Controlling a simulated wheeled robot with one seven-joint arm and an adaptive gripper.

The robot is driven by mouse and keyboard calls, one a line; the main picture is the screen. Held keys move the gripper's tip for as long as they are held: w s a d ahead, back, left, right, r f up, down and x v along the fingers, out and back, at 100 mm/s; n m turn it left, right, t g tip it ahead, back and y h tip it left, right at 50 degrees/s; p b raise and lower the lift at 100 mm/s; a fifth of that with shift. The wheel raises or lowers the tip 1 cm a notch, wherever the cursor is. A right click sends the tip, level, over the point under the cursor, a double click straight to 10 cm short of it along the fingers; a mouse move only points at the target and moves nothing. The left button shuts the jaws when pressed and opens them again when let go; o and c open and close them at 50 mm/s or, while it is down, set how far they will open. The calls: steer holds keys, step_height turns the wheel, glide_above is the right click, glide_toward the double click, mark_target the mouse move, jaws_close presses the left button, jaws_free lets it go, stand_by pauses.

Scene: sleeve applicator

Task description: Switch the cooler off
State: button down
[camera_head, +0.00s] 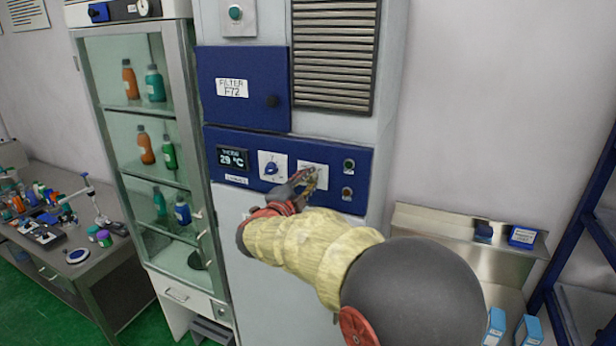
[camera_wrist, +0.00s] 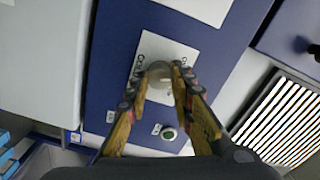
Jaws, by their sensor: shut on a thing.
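The cooler's blue control panel (camera_head: 330,155) is on the front of a tall grey cabinet. Its display (camera_head: 233,158) reads 29 °C. A white switch plate (camera_head: 312,168) sits right of a plate with a blue knob (camera_head: 272,167). My gripper (camera_head: 309,182) is at the right plate and partly covers it. In the wrist view, a pale round knob (camera_wrist: 158,76) sits on the white plate (camera_wrist: 150,50) between my two fingertips (camera_wrist: 160,70). The fingers are shut on this knob. The fingertips hide part of it, so its exact setting is unclear.
Two round buttons or lamps, green (camera_head: 349,165) and amber (camera_head: 347,193), sit just right of the plate. The blue filter door (camera_head: 243,88) is above. A glass cabinet (camera_head: 150,140) with bottles stands left; a steel sink unit (camera_head: 465,240) is at right.

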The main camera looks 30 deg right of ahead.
steer(key=shift+n+p, duration=1.35)
steer(key=shift+n, duration=0.95)
steer(key=shift+f, duration=0.1)
steer(key=c, duration=1.5)
jaws_free()
steer(key=shift+c, duration=0.2)
steer(key=v, duration=1.2)
